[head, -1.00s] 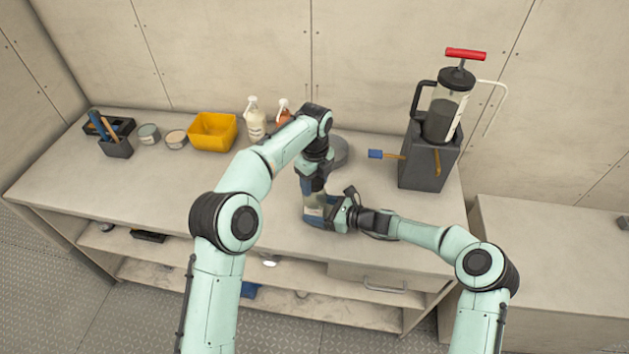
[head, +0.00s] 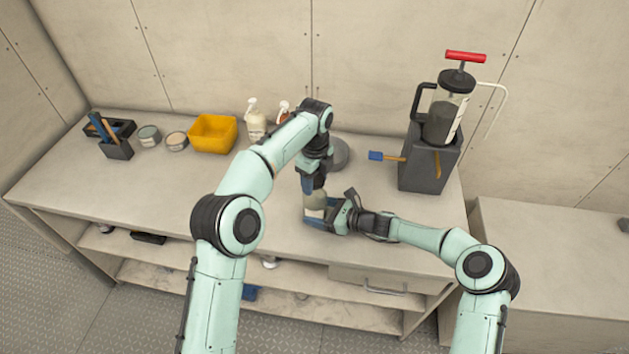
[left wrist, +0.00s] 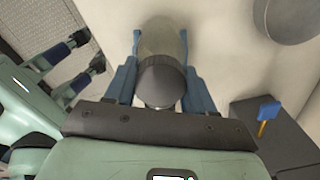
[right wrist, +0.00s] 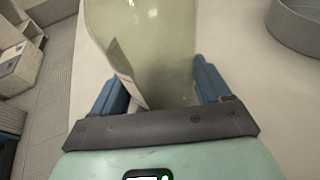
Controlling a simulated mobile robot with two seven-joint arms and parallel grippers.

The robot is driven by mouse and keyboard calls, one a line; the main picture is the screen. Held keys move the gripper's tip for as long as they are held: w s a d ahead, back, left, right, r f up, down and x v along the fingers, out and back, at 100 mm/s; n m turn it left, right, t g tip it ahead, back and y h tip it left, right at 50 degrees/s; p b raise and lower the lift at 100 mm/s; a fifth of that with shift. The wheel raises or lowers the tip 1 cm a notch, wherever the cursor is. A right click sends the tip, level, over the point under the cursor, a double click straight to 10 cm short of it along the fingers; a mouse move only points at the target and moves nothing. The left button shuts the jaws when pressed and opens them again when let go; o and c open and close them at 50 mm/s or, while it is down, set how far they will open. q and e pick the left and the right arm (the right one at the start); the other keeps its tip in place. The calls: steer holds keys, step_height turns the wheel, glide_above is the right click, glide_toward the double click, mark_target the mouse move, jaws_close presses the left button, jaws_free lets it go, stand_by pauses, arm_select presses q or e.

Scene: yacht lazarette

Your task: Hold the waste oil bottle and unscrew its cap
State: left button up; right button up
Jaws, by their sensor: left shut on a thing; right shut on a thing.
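The waste oil bottle (head: 315,202) is a pale, translucent bottle near the front edge of the bench, partly hidden between my two grippers. My left gripper (head: 314,187) reaches down from above and is shut on the bottle's dark round cap (left wrist: 161,82), with one blue finger on each side in the left wrist view. The pale bottle body (left wrist: 162,35) shows beyond the cap. My right gripper (head: 320,214) comes in from the right and is shut on the bottle body. The right wrist view shows the body (right wrist: 145,50) between its blue fingers; the cap is not visible there.
A grey round dish (head: 338,153) stands behind the grippers. A yellow bin (head: 212,133), two tins and spray bottles (head: 256,120) line the back left. A dark box (head: 428,165) carrying a red-handled pump (head: 443,118) stands at right. The front-left bench is clear.

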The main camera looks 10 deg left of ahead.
mark_target(315, 178)
arm_select(q)
steer(key=shift+r, duration=0.3)
steer(key=shift+r, duration=1.95)
arm_select(e)
steer(key=o, duration=1.5)
steer(key=shift+c, duration=0.2)
steer(key=v, duration=1.2)
steer(key=shift+s, duration=0.1)
